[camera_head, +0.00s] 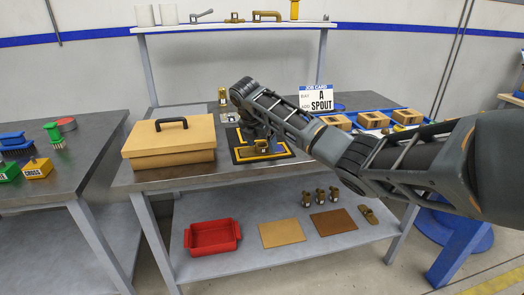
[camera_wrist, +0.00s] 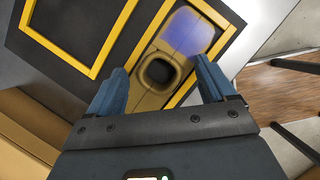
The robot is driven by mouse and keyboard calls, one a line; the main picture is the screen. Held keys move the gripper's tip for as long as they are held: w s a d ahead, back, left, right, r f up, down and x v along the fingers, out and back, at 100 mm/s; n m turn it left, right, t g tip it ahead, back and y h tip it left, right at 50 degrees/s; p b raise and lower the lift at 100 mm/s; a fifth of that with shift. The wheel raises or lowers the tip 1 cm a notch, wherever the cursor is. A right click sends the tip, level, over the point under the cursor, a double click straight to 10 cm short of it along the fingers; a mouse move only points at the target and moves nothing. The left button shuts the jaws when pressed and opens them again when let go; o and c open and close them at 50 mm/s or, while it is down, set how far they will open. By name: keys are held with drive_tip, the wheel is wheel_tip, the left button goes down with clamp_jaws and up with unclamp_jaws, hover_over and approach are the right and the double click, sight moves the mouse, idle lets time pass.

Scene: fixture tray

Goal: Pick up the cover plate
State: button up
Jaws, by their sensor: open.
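My gripper (camera_wrist: 160,82) is open, its two blue fingers apart, over the black fixture tray (camera_wrist: 55,15). Between and beyond the fingers lies a tan, rounded piece (camera_wrist: 147,97) with a dark squarish centre, inside a yellow-outlined area. A blue-violet patch (camera_wrist: 188,33) shows at its far end. I cannot tell whether the fingers touch the piece. I cannot tell for sure that this piece is the cover plate. In the head view the tray (camera_head: 288,155) lies on the workbench, partly hidden by my arm and gripper (camera_head: 262,145).
A tan box (camera_head: 168,149) with a black handle stands left of the tray. A blue tray with tan blocks (camera_head: 407,116) is at right, near a sign reading "A SPOUT" (camera_head: 317,98). The lower shelf holds a red bin (camera_head: 212,237), two flat plates (camera_head: 282,233) and small brass parts.

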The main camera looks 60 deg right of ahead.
drive_tip(key=shift+c, duration=0.2)
drive_tip(key=shift+r, duration=0.1)
drive_tip(key=c, duration=1.3)
drive_tip(key=shift+c, duration=0.2)
